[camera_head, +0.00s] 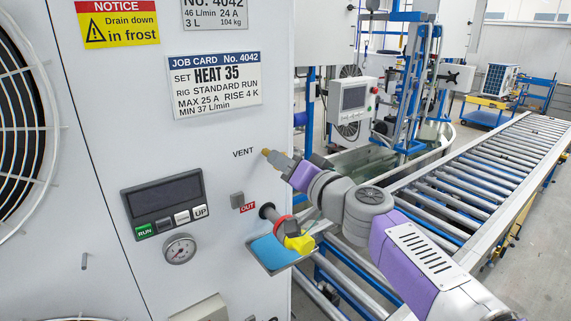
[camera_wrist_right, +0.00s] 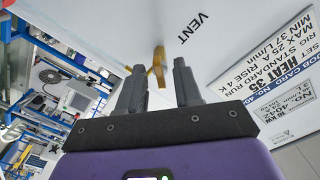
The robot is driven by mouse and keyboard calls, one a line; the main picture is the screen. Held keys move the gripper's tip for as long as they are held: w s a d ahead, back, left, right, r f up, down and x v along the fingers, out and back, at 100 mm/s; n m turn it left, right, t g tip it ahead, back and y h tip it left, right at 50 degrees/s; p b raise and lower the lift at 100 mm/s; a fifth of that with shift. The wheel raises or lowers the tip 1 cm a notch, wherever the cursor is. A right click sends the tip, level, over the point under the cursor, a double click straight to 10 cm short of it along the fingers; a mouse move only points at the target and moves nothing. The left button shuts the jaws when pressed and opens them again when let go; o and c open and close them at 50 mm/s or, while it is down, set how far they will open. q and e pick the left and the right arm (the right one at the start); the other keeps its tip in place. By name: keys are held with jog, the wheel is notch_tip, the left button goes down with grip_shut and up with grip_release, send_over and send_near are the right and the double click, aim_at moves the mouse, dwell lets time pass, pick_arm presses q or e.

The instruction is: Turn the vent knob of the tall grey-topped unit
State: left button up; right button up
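The unit's white front panel (camera_head: 110,120) fills the left of the head view; its top is out of frame. The small brass vent knob (camera_head: 266,152) sticks out beside the printed word VENT. My right gripper (camera_head: 281,162) is right at the knob, coming in from the right. In the right wrist view the brass knob (camera_wrist_right: 159,62) shows between and just beyond the two dark fingertips (camera_wrist_right: 158,68). The fingers are apart, with a gap on each side of the knob, and I see no grip on it. My left gripper is not in view.
A roller conveyor (camera_head: 480,180) runs behind my right arm.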

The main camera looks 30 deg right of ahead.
grip_shut()
jog(key=shift+m, duration=0.4)
jog(key=m, duration=0.9)
jog(key=shift+m, duration=0.3)
dwell(0.4)
grip_release()
jog(key=shift+s+d, duration=0.15)
jog(key=shift+s, duration=1.75)
jog(key=shift+s+d, duration=0.15)
jog(key=shift+s, duration=1.75)
